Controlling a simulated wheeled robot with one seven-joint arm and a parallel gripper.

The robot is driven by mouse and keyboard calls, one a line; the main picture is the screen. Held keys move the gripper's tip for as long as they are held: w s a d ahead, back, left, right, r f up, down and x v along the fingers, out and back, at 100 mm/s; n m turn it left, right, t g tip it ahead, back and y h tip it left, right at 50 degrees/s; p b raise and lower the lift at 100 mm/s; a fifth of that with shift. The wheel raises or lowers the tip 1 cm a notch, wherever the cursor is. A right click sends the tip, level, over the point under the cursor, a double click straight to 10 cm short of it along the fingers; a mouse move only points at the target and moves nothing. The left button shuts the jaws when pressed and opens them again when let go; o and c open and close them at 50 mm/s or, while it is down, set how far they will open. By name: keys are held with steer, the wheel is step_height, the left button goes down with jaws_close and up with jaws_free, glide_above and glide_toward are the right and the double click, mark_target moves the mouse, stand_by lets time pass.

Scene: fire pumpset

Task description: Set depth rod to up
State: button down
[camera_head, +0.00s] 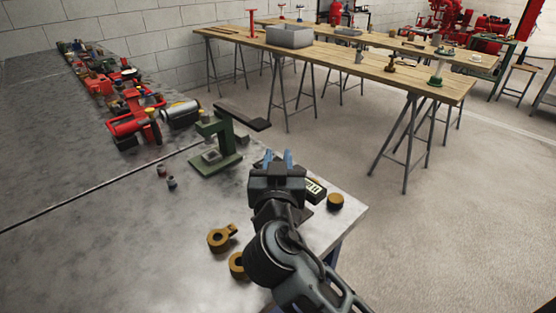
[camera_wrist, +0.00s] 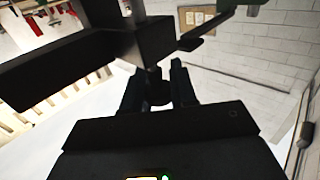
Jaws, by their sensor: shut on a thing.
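My gripper (camera_head: 278,157) is over the near right end of the grey metal table, with its two fingers pointing away from me. In the wrist view my gripper (camera_wrist: 158,88) is shut on a small dark rounded part (camera_wrist: 158,93) between its fingers. A black block with a long black bar (camera_wrist: 85,62) lies just beyond and above the fingers there. I cannot tell for sure whether the held part is the depth rod. In the head view the gripper hides what it holds. A dark device with a pale marked face (camera_head: 315,190) shows just right of it.
A green stand (camera_head: 215,148) is left of my gripper, with a black bar (camera_head: 243,116) behind it. Brass-coloured rings (camera_head: 220,239) and a brass cylinder (camera_head: 335,201) lie nearby. Red fittings (camera_head: 130,125) crowd the table's far left. Wooden trestle tables (camera_head: 440,82) stand beyond open floor.

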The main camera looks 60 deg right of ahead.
steer(key=shift+r+p, duration=1)
steer(key=shift+r, duration=1.4)
steer(key=c, duration=1)
jaws_free()
steer(key=shift+o, duration=0.2)
steer(key=shift+a+f, duration=0.1)
steer(key=shift+a, duration=0.05)
steer(key=b+v, duration=0.2)
steer(key=v, duration=0.5)
steer(key=shift+s+a+b, duration=0.2)
steer(key=shift+a+b, duration=0.05)
steer(key=shift+b, duration=0.05)
